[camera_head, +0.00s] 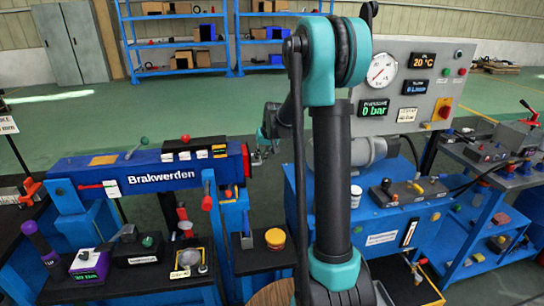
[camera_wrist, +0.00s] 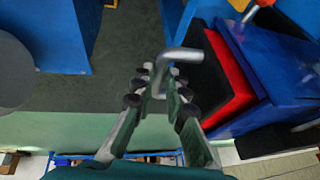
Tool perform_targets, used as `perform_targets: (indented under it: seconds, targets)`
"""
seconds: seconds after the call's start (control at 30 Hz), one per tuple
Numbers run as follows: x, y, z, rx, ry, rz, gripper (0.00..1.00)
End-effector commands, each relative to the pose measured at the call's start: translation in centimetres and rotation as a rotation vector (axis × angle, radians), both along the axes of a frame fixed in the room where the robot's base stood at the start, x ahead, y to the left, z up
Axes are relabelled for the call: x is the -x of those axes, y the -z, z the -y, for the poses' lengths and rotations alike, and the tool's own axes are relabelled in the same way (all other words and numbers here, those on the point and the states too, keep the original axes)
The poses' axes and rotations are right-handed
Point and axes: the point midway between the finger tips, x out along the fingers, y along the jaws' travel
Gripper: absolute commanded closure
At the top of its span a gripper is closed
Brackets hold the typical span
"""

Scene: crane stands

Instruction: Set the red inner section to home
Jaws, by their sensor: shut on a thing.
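The blue boom marked Brakwerden (camera_head: 150,178) lies across the left of the head view. The red inner section (camera_head: 247,160) shows as a thin band at its right end. In the wrist view the red section (camera_wrist: 234,72) is a narrow layer between the blue boom body (camera_wrist: 268,62) and a black end face (camera_wrist: 205,72). A grey bent rod (camera_wrist: 183,54) stands out in front of that face. My gripper (camera_wrist: 161,84) is shut on the rod.
A grey gauge panel (camera_head: 415,90) reading 0 bar stands at the right, over a blue bench. A black table (camera_head: 135,275) with several small items lies below the boom. A blue post (camera_wrist: 45,35) stands left in the wrist view. Green floor is clear behind.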

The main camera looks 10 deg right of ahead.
Motion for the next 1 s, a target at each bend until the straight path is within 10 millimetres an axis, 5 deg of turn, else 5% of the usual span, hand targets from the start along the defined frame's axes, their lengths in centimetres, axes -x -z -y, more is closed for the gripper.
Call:
perform_targets:
  seconds: [0.3, 0.33, 0.5, 1.0]
  targets:
    - [0.0, 0.0, -0.7, -0.007, -0.003, 0.001, 1.0]
    - [0.0, 0.0, -0.7, -0.008, -0.003, 0.001, 0.86]
    - [0.0, 0.0, -0.6, -0.006, -0.003, 0.0, 0.66]
    - [0.5, -1.3, -0.1, -0.003, 0.0, 0.001, 0.66]
